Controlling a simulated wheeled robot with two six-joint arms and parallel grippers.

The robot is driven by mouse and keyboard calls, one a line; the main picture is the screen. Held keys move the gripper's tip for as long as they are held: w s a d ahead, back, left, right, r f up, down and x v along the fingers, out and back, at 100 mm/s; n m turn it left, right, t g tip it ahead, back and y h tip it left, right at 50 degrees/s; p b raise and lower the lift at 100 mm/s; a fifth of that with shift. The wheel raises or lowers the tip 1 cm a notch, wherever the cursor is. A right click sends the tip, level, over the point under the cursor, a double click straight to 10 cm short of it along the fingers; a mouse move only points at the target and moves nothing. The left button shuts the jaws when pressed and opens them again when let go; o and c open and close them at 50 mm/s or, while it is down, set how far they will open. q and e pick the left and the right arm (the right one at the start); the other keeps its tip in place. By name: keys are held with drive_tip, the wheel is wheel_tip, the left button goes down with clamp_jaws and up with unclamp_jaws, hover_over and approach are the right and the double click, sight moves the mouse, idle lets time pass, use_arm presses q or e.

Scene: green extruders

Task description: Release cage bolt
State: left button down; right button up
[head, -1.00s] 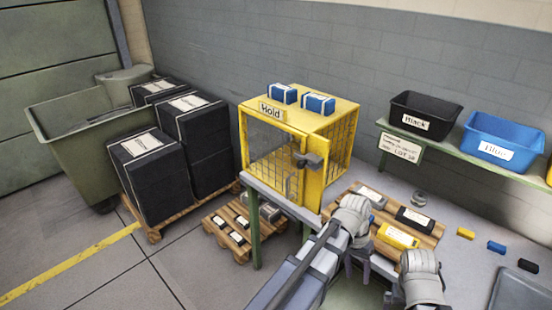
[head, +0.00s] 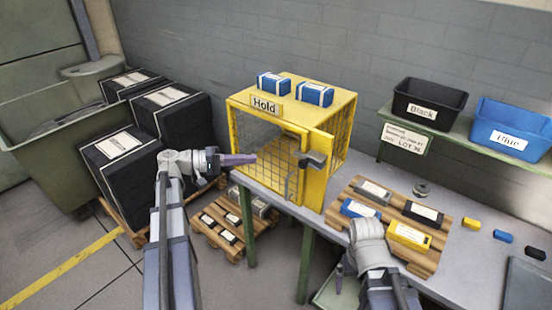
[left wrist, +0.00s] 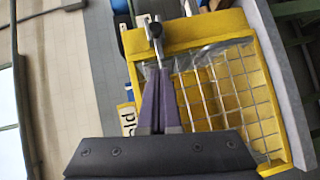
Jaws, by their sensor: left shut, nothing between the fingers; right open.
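The yellow cage (head: 315,190) with mesh sides and a "Hold" sign (head: 266,106) stands on the bench. Its dark grey bolt (head: 312,160) sits on the yellow front corner post; a dark knob on a pale stem (left wrist: 155,32) shows in the left wrist view, beyond the fingertips. My left gripper (head: 252,158) is shut and empty, left of the bolt and in front of the cage, pointing right; its purple fingers (left wrist: 160,72) are together in the left wrist view. My right gripper (head: 343,278) is open and empty at the bench's front edge.
Two blue packages (head: 314,95) lie on the cage roof. A wooden board (head: 437,222) with several labelled packages lies right of the cage. Black (head: 425,104) and blue (head: 510,130) bins stand on a green shelf. Black stacks (head: 130,165) and a green cart (head: 30,150) are at left.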

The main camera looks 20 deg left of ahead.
use_arm(q)
drive_tip(key=shift+a+r, duration=0.25)
drive_tip(key=shift+a, duration=0.25)
drive_tip(key=b, duration=0.2)
approach(305, 160)
drive_tip(key=w+d, duration=0.2)
drive_tip(key=w, duration=0.1)
drive_tip(key=shift+s+d+f, duration=0.1)
drive_tip(key=shift+d+f, duration=0.4)
drive_tip(key=shift+d, duration=0.3)
